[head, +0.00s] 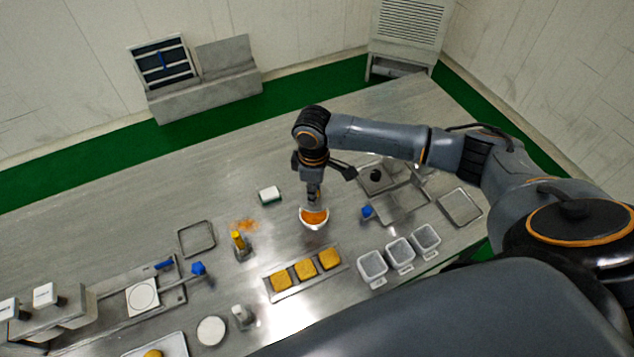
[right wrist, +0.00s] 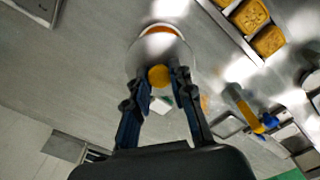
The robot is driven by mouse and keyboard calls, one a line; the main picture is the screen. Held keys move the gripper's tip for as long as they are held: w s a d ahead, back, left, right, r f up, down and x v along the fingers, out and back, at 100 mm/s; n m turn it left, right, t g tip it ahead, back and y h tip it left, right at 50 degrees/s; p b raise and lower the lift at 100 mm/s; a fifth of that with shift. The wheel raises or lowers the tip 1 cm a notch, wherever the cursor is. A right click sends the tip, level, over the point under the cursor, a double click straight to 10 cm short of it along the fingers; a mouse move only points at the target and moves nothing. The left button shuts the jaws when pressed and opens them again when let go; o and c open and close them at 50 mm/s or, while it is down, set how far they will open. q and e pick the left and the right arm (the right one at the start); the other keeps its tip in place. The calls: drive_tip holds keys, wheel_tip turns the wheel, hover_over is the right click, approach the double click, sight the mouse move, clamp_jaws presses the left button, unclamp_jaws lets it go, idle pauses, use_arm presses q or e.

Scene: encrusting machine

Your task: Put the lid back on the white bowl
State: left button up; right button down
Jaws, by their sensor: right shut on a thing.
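The white bowl (head: 314,226) stands on the steel table near the middle of the head view, with orange filling showing inside it. My right gripper (head: 314,203) reaches down over the bowl. In the right wrist view my right gripper (right wrist: 158,77) is shut on the yellow knob of a pale round lid (right wrist: 146,55). An orange and white rim of the bowl (right wrist: 160,29) shows past the lid's far edge. Lid and bowl overlap in this view; I cannot tell whether they touch. My left gripper is not in view.
A tray with yellow square pieces (head: 306,268) lies just in front of the bowl. White containers (head: 400,252) stand to its right. Metal trays (head: 400,206) lie behind right.

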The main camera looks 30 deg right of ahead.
drive_tip(key=shift+a+f+b, duration=0.25)
drive_tip(key=shift+f+b, duration=0.2)
drive_tip(key=shift+b, duration=0.05)
drive_tip(key=shift+f+b, duration=0.65)
drive_tip(key=shift+b, duration=0.15)
drive_tip(key=shift+d+f+b, duration=0.2)
drive_tip(key=shift+f+b, duration=0.8)
drive_tip(key=shift+b, duration=0.25)
drive_tip(key=shift+a+f, duration=0.15)
drive_tip(key=shift+f, duration=0.85)
use_arm(q)
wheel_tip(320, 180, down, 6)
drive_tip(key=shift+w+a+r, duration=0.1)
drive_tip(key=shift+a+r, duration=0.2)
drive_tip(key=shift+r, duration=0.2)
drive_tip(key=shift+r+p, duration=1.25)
drive_tip(key=shift+p, duration=0.2)
use_arm(e)
drive_tip(key=shift+f, duration=0.15)
